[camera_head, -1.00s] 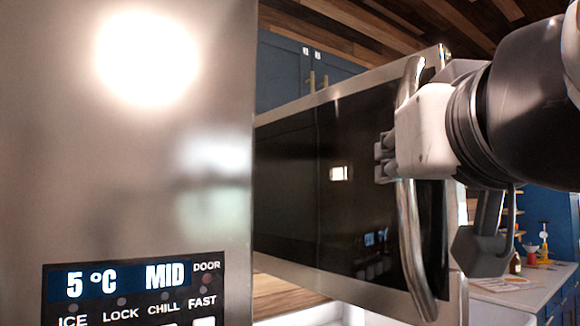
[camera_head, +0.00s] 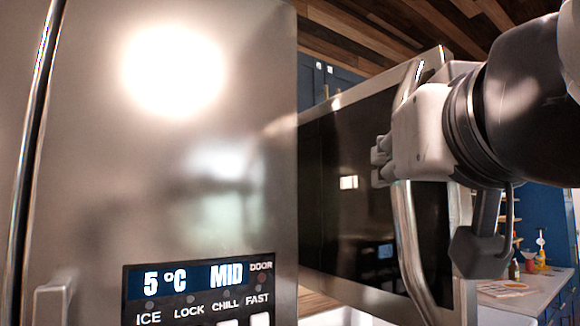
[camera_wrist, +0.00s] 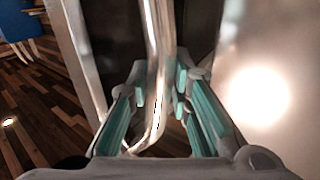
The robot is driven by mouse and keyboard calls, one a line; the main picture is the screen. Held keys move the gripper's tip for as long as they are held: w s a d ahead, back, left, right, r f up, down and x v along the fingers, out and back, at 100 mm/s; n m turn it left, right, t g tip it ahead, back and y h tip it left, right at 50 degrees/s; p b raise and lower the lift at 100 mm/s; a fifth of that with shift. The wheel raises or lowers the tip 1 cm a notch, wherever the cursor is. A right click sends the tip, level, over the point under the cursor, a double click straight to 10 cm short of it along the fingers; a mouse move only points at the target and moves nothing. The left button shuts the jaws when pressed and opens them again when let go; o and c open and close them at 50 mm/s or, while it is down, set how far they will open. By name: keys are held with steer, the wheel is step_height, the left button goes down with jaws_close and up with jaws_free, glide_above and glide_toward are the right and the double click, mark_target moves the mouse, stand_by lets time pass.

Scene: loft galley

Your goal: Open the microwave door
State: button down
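The microwave door (camera_head: 345,215) is a dark glass panel with a steel frame, seen at a slant right of centre in the head view. Its handle side comes nearer to me; its far left part is hidden behind the steel front. The curved steel door handle (camera_head: 408,245) runs upright near the door's right edge. My gripper (camera_head: 382,160) is at the upper half of the handle. Finger contact is partly hidden. The microwave's inside is not visible.
A steel fridge front (camera_head: 210,215) with a lit display (camera_head: 200,280) fills the left, close to me. A counter (camera_head: 515,290) with small items lies behind at right. Blue cabinets (camera_head: 345,80) hang behind. Wooden floor (camera_wrist: 45,110) shows in the wrist view.

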steer(key=c, duration=1.5)
jaws_free()
steer(key=shift+r, duration=0.1)
steer(key=shift+s, duration=0.1)
steer(key=s, duration=0.8)
steer(key=s+a, duration=0.1)
steer(key=s, duration=0.3)
steer(key=shift+w, duration=0.1)
steer(key=w+d+f+g+y, duration=0.1)
steer(key=w+d+f+g, duration=0.2)
steer(key=f, duration=0.5)
steer(key=w+d+f+g, duration=0.25)
steer(key=w+f, duration=0.25)
steer(key=f, duration=0.4)
steer(key=f+g, duration=0.2)
steer(key=f, duration=0.3)
steer(key=s+f+g, duration=0.1)
steer(key=f+g, duration=0.1)
steer(key=f, duration=0.4)
steer(key=d+f+n+g, duration=0.1)
steer(key=f+g, duration=0.2)
steer(key=f, duration=0.3)
steer(key=shift+s, duration=0.35)
